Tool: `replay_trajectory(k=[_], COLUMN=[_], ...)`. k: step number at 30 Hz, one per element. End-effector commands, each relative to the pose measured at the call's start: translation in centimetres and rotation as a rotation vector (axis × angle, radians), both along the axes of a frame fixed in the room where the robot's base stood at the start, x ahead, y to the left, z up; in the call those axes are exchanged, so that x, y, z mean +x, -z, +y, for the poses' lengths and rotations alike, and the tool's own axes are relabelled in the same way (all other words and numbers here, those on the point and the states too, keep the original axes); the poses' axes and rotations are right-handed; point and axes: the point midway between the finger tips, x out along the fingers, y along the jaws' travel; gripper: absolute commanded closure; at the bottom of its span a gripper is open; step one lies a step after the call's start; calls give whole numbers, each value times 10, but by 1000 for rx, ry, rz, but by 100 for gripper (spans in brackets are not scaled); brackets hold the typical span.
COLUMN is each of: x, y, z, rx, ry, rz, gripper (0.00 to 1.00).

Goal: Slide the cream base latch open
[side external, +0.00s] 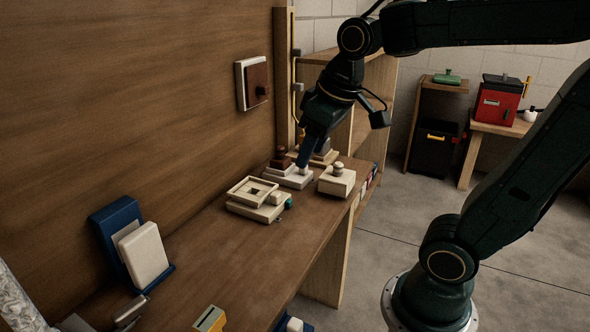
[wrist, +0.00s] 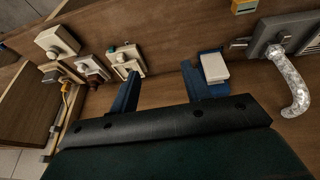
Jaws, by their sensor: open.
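Several small fixtures with pale bases sit on the wooden bench, and I cannot tell for certain which is the cream base latch. A cream block with a round knob (side external: 337,181) is nearest the bench's right edge; it also shows in the wrist view (wrist: 57,41). Left of it is a pale base with a dark red knob (side external: 282,160), also in the wrist view (wrist: 93,69). A cream open frame on a base (side external: 252,192) is farther left. My gripper (side external: 301,163) points down at the pale base, partly hiding it; contact is unclear. In the wrist view its fingers (wrist: 157,82) are apart and empty.
A blue stand with a white block (side external: 147,252) is at the bench's left. A wall switch plate with a dark knob (side external: 254,82) is above. A wooden post (side external: 284,70) and shelf stand behind my gripper. The bench's middle front is clear.

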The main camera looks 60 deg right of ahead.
Motion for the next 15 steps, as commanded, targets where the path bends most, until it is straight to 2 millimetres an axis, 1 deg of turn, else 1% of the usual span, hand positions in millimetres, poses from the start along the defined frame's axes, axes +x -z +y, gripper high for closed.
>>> replay_trajectory(k=[1,7,15], x=[11,50,101], y=[0,3,18], z=[-5,-27,-62], rx=[-2,-10,-11], ry=[5,7,9], rz=[19,74,152], gripper=[53,53,53])
